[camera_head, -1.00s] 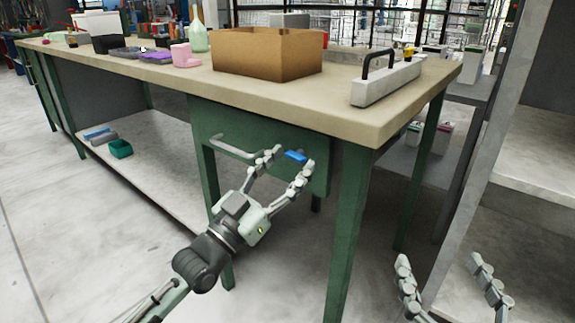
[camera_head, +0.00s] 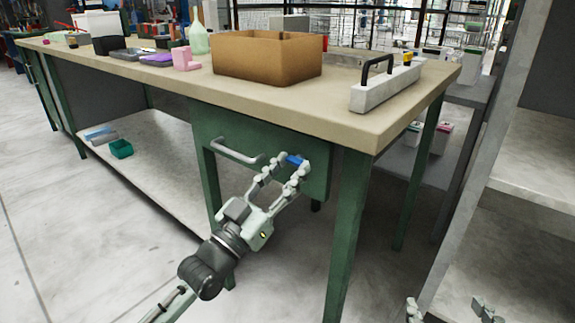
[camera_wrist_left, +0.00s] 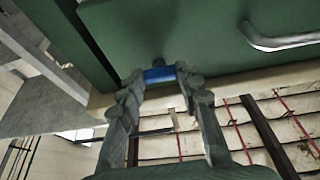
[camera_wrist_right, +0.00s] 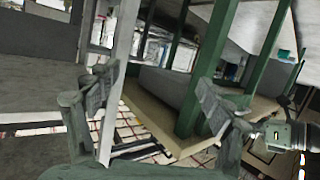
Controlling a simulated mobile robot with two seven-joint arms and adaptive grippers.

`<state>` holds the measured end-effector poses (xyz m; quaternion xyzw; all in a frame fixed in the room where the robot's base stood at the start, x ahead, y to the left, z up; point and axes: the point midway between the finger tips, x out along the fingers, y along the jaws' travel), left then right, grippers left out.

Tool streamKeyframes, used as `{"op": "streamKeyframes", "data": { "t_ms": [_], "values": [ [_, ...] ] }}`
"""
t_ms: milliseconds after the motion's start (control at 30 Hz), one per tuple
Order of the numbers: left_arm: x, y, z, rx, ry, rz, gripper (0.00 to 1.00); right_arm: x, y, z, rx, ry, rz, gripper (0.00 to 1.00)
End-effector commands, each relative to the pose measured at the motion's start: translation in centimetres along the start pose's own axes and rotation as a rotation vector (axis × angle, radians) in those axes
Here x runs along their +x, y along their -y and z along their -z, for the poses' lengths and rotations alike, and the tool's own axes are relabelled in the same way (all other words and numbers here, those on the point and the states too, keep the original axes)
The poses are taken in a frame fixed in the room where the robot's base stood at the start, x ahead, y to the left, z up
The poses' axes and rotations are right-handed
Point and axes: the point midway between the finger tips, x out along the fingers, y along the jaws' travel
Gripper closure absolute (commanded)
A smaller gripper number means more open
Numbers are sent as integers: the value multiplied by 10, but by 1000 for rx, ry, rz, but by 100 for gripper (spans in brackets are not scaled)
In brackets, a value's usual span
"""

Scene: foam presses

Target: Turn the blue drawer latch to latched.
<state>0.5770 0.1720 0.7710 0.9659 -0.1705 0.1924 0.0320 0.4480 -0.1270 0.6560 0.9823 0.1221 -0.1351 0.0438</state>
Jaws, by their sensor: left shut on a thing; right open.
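The blue drawer latch (camera_head: 294,159) is on the right part of the green drawer front (camera_head: 232,130) under the tabletop. It also shows in the left wrist view (camera_wrist_left: 160,75), between the fingertips. My left gripper (camera_head: 287,169) is shut on the latch, a finger on each side; the fingers hide its ends. My right gripper (camera_wrist_right: 148,92) is open and empty, away from the drawer; only its fingertips show at the bottom right of the head view.
A grey bar handle (camera_head: 236,152) is on the drawer left of the latch. The tabletop (camera_head: 330,117) carries a cardboard box (camera_head: 268,60) and a white block with a black handle (camera_head: 384,90). Green table legs stand close by. A grey shelf (camera_head: 530,170) is at right.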

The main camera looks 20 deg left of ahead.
Motion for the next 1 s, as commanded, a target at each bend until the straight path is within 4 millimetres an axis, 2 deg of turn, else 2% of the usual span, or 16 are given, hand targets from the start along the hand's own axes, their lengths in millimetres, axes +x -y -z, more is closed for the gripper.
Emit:
{"op": "streamKeyframes", "data": {
  "t_ms": [133, 433, 467, 600, 867, 1000],
  "values": [
    [0, 0, 0, -17, 0, 7, 95, -2, -7, -13, -7, 67, -14, 20],
    [0, 0, 0, -20, 0, 7, 95, -2, -7, -15, -7, 71, -15, 20],
    [0, 0, 0, -20, 0, 7, 62, -2, -7, -14, -7, 70, -15, 20],
    [0, 0, 0, -19, 0, 7, 45, -2, -7, -14, -7, 70, -15, 20],
    [0, 0, 0, -18, 0, 7, 45, -2, -7, -14, -7, 69, -14, 20],
    [-8, 0, -1, -18, 2, 8, 45, -2, -7, -14, -7, 68, -13, 20]
  ]
}}
